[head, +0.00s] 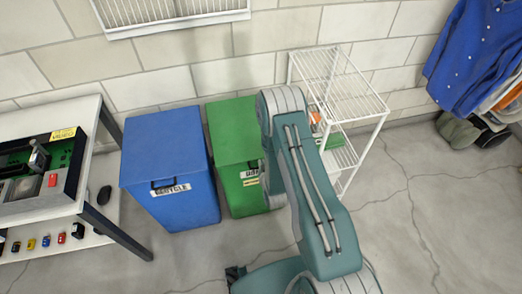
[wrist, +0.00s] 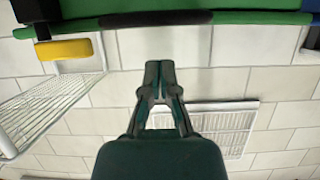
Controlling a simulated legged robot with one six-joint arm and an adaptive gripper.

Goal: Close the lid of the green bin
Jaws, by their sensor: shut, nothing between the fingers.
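The green bin (head: 231,130) stands against the wall in the head view, just right of the blue bin. Its top shows as a flat green face with a label on its front. I see no raised lid or dark opening, but my arm covers its right part. In the wrist view, a green surface with a partly dark edge (wrist: 250,17), seemingly the bin, runs along the top. My gripper (wrist: 160,68) is shut and empty, below that edge in the picture, with no visible contact. In the head view my gripper is hidden.
The blue bin (head: 163,150) stands close on the left, beside a white table (head: 45,207) with a device. A white wire rack (head: 345,95) is right of the green bin. A yellow item (wrist: 63,49) shows in the wrist view. Open floor lies to the right.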

